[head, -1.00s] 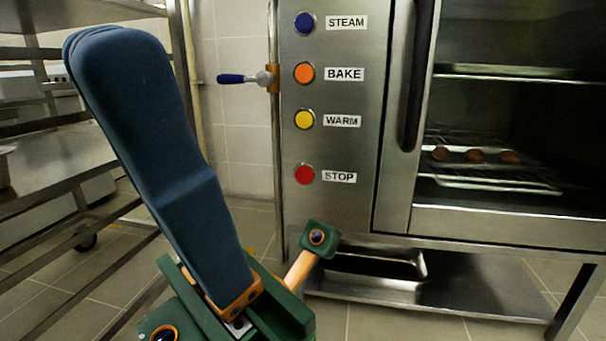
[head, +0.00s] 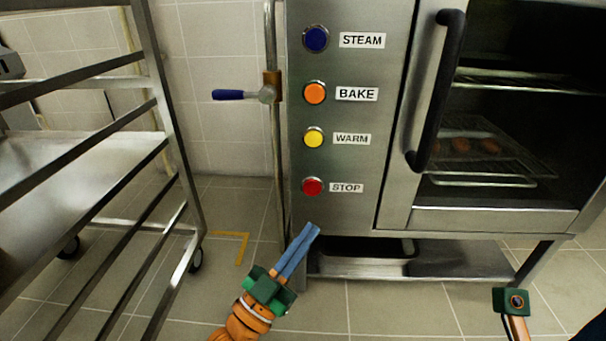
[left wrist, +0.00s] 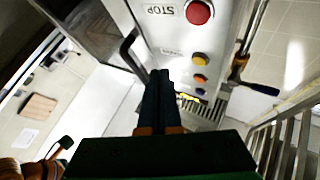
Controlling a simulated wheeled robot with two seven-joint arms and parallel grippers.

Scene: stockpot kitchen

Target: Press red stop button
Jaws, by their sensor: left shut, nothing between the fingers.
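The red stop button (head: 312,187) is a round button on the steel oven's front panel, left of its STOP label (head: 346,188). It also shows at the top of the left wrist view (left wrist: 198,12). My left gripper (head: 313,229) is shut and empty, its blue fingers pointing up and right. In the head view its tips show just below the button, apart from it; the depth gap is unclear. The shut fingers also show in the left wrist view (left wrist: 160,76). A green block on an orange stem (head: 513,303), part of my right arm, shows at the lower right; its fingers cannot be made out.
Yellow (head: 314,137), orange (head: 314,92) and blue (head: 316,39) buttons sit above the red one. A blue-handled lever (head: 240,95) sticks out left of the panel. The oven door handle (head: 437,90) is to the right. A metal rack (head: 165,120) stands at the left.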

